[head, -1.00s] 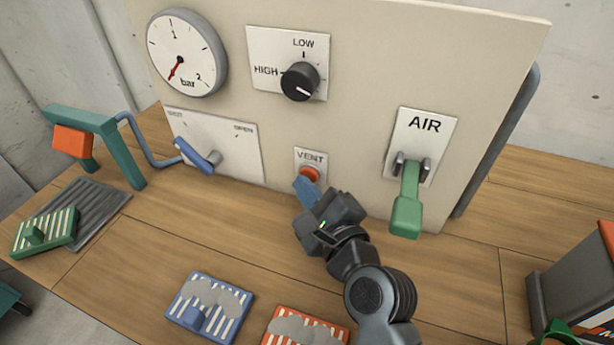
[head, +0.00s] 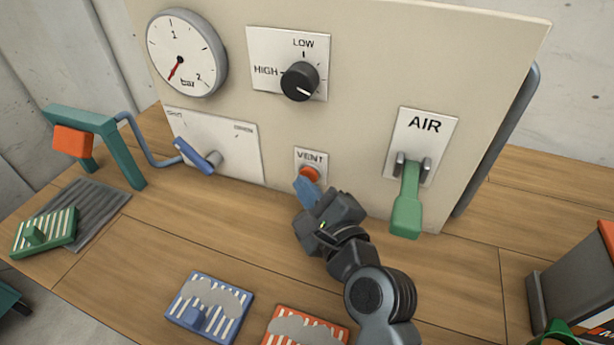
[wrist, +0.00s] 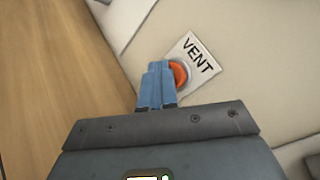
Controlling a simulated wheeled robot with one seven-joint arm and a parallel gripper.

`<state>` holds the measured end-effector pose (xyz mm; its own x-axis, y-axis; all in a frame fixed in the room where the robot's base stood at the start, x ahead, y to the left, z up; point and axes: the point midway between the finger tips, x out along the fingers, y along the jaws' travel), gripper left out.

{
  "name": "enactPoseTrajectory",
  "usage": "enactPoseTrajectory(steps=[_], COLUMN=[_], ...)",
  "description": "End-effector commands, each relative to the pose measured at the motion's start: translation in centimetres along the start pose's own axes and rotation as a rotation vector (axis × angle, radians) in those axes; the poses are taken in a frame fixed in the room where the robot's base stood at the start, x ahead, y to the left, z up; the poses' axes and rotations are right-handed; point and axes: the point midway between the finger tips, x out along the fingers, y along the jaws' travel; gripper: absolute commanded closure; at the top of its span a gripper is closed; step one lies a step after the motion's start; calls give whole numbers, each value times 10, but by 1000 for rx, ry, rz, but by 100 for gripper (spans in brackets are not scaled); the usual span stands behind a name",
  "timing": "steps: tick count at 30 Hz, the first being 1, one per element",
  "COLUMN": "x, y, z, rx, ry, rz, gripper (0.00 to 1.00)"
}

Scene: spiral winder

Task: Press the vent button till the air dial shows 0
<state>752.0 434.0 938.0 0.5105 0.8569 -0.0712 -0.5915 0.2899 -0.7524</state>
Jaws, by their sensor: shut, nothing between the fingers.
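The orange vent button (head: 311,174) sits on a small white plate marked VENT, low on the beige panel. It also shows in the wrist view (wrist: 178,75), partly covered by my fingers. My gripper (head: 301,184) is shut and empty, its blue fingertips (wrist: 158,68) right at the button's lower left edge. I cannot tell whether they touch it or how far it is pressed. The round air dial (head: 184,50) is at the panel's upper left, marked 1, 2 and bar. Its red needle points down and left, at the low end of the scale; no 0 is legible.
A black LOW/HIGH knob (head: 299,82), a green AIR lever (head: 406,205) hanging down and a blue-handled valve (head: 194,156) are on the panel around the button. Striped blocks (head: 208,306) lie on the wooden bench. A teal frame (head: 120,150) stands at left.

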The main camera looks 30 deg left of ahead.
Motion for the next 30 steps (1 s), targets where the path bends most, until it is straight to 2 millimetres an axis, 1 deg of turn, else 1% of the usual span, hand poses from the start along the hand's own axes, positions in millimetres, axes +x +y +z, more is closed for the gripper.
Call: enactPoseTrajectory(steps=[23,30], x=[0,-5], y=[-1,2], z=[0,4], rx=[0,0], ry=[1,1], rz=[-2,-1], gripper=[100,100])
